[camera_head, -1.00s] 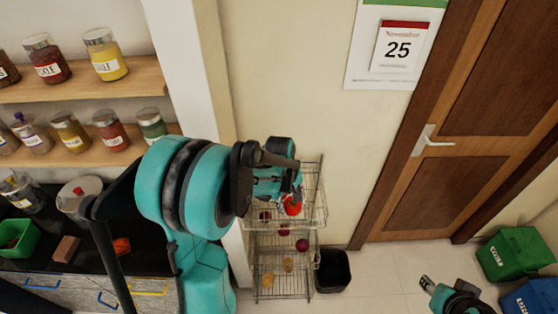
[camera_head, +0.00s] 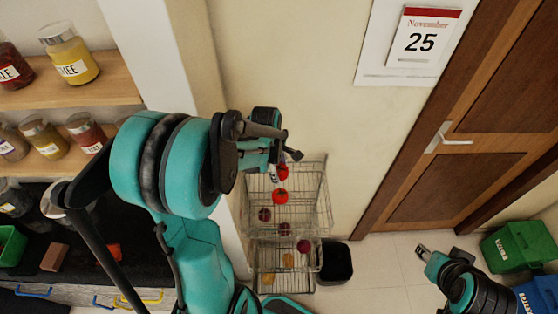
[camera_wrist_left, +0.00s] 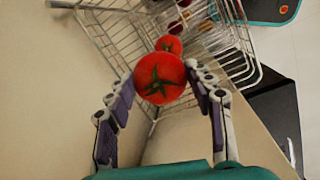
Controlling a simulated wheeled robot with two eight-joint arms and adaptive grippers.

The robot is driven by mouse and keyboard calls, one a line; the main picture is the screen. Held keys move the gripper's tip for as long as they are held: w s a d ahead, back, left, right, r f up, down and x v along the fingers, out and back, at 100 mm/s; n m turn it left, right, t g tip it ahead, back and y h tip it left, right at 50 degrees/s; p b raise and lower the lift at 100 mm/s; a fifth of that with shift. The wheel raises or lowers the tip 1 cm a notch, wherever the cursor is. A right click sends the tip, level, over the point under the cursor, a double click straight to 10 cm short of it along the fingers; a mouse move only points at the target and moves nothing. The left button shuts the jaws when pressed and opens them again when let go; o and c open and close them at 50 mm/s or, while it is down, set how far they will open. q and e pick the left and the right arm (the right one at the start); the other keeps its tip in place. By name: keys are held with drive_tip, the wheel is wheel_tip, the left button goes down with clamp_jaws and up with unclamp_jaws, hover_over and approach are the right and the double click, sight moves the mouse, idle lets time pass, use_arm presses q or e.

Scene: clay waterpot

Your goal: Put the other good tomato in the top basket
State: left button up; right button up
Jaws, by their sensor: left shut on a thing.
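My left gripper (camera_head: 285,160) is shut on a red tomato (camera_head: 283,172), held above the top basket (camera_head: 327,205) of the wire rack. In the left wrist view the held tomato (camera_wrist_left: 160,82) shows its green star-shaped top between the finger pads. A second red tomato (camera_head: 280,196) is lower, inside the top basket; it also shows just behind the held one in the left wrist view (camera_wrist_left: 170,44). My right gripper (camera_head: 424,252) is low at the right, far from the rack; its fingers are too small to judge.
Dark red onions (camera_head: 303,246) and yellowish potatoes (camera_head: 268,279) lie in the rack's lower levels. A black bin (camera_head: 337,262) stands beside it. A wall borders the rack behind. A reddish thing (camera_head: 114,252) lies on the dark counter. Green (camera_head: 515,248) and blue bins stand right.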

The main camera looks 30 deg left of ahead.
use_arm(q)
drive_tip(key=shift+s+d+f+b, duration=0.15)
drive_tip(key=shift+s+f+b, duration=0.1)
drive_tip(key=shift+f+b, duration=0.35)
wheel_tip(320, 180, down, 4)
drive_tip(key=b, duration=0.3)
drive_tip(key=shift+f, duration=0.2)
drive_tip(key=o, duration=1.3)
drive_tip(key=shift+c, duration=0.2)
drive_tip(key=r, duration=0.4)
drive_tip(key=s+r, duration=0.1)
drive_tip(key=r, duration=0.3)
drive_tip(key=s+r, duration=0.1)
drive_tip(key=r, duration=0.3)
drive_tip(key=shift+a, duration=0.4)
